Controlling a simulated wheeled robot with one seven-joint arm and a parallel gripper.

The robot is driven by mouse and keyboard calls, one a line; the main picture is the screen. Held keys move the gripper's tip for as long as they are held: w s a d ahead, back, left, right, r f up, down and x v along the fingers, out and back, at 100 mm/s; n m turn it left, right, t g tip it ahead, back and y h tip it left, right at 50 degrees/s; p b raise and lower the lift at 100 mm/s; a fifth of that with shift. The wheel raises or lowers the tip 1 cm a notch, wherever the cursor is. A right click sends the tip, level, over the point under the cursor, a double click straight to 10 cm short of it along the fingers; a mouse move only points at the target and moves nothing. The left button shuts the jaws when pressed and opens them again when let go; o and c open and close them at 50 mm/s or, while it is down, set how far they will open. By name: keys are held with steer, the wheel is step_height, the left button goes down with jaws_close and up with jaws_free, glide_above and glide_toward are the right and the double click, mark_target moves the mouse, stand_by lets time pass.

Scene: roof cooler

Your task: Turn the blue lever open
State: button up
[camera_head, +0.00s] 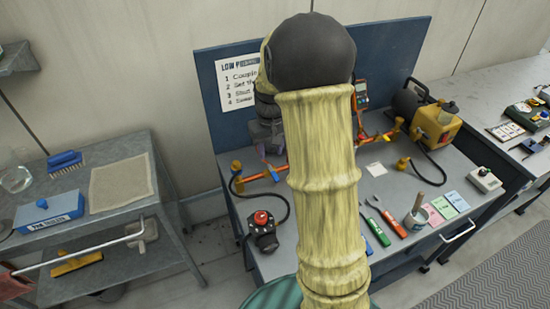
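A small blue lever (271,171) shows on the orange pipe run (255,181) on the workbench, just left of my arm. My gripper (272,153) is at the bench's back left, just above the blue lever. It is dark and small in the picture, and my arm covers part of it. I cannot tell whether it touches the lever or whether its fingers are open or shut. My arm also hides the middle of the pipe run.
A yellow pump (434,122) stands at the bench's back right. A black device with a red knob (263,219) sits at the front left. A blue back panel (215,75) rises behind.

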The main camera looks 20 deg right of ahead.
mark_target(275, 176)
steer(key=shift+g, duration=0.3)
steer(key=w+d+r+p, duration=0.1)
steer(key=w+d+r, duration=0.1)
steer(key=w+d, duration=0.1)
steer(key=shift+w+r+p, duration=0.1)
steer(key=shift+w+p, duration=0.2)
steer(key=shift+p, duration=0.05)
step_height(275, 176, down, 17)
steer(key=p, duration=0.3)
steer(key=shift+f, duration=0.2)
jaws_close()
